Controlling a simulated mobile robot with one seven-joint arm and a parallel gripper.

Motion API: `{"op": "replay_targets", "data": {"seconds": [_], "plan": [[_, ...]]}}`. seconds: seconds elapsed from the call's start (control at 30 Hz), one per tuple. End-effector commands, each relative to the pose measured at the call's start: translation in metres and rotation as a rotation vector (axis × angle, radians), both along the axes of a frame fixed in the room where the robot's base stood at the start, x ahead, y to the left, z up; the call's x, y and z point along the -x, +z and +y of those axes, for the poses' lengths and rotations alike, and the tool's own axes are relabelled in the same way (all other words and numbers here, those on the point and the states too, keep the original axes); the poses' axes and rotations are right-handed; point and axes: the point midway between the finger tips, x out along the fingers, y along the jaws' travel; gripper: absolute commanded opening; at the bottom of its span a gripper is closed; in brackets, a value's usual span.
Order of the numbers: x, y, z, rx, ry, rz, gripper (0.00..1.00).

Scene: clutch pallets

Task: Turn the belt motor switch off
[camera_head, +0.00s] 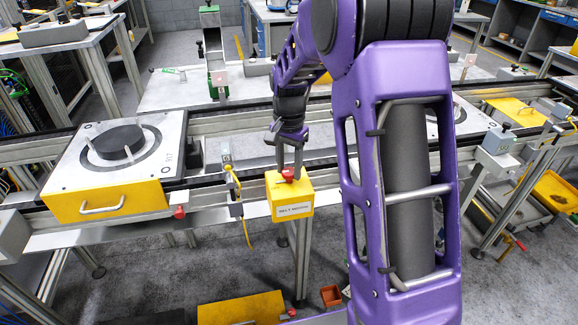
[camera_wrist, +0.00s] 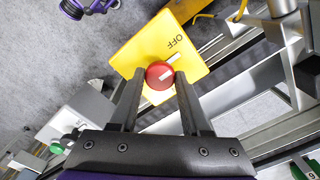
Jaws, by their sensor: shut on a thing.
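The belt motor switch is a yellow box (camera_head: 292,200) with a white front label, standing by the conveyor's front edge in the head view. A red round knob (camera_head: 289,174) sits on its top. My gripper (camera_head: 288,168) points down from above with its fingers at the knob. In the wrist view, the two fingers of my gripper (camera_wrist: 160,76) are shut on the sides of the red knob (camera_wrist: 159,78), which carries a white stripe. The word OFF and a white mark show on the yellow top face (camera_wrist: 142,50) beside it.
A pallet (camera_head: 72,163) with a dark disc sits on the conveyor at left. A yellow-and-grey device on a cable (camera_head: 232,170) hangs left of the switch box. My purple arm covers the right-middle of the head view. A grey box (camera_head: 497,141) stands farther right.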

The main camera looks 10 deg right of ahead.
Motion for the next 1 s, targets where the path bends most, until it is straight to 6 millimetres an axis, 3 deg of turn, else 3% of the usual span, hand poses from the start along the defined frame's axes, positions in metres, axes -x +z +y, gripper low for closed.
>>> {"op": "replay_targets", "data": {"seconds": [0.2,0.23,0.4,0.77,1.0], "plan": [[0.000,0.000,0.000,0.001,0.002,-0.001,0.00],[0.000,0.000,0.000,0.001,0.002,-0.001,0.48],[0.000,0.000,0.000,0.001,0.001,-0.001,0.77],[-0.001,0.005,0.000,0.001,0.000,-0.002,0.77],[-0.001,0.048,0.000,0.001,0.000,-0.006,0.77]]}}
